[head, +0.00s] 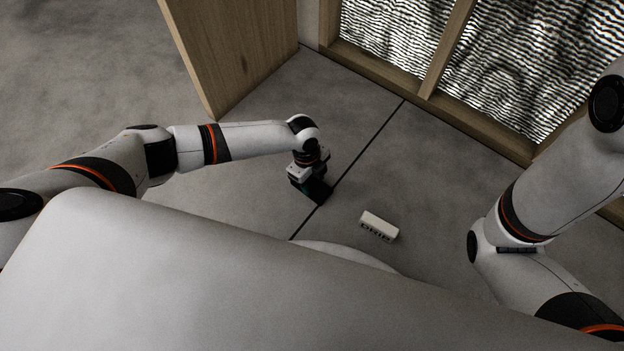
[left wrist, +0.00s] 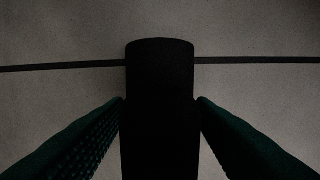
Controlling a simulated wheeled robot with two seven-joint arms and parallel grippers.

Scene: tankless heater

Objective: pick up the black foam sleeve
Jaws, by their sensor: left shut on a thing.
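The black foam sleeve (left wrist: 160,105) is a dark cylinder in the middle of the left wrist view, between the two green fingers of my left gripper (left wrist: 160,115). The fingers press on it from both sides. In the head view my left gripper (head: 311,187) points down near the floor, and a dark end of the sleeve (head: 320,192) shows at its fingers. I cannot tell whether the sleeve touches the floor. My right arm is at the right of the head view, but its gripper is out of the picture.
A small white block (head: 379,226) with dark markings lies on the grey concrete floor (head: 260,90), right of my left gripper. A dark seam (head: 368,140) crosses the floor. A wooden panel (head: 235,50) stands at the back, with a wood-framed wall (head: 440,100) to its right.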

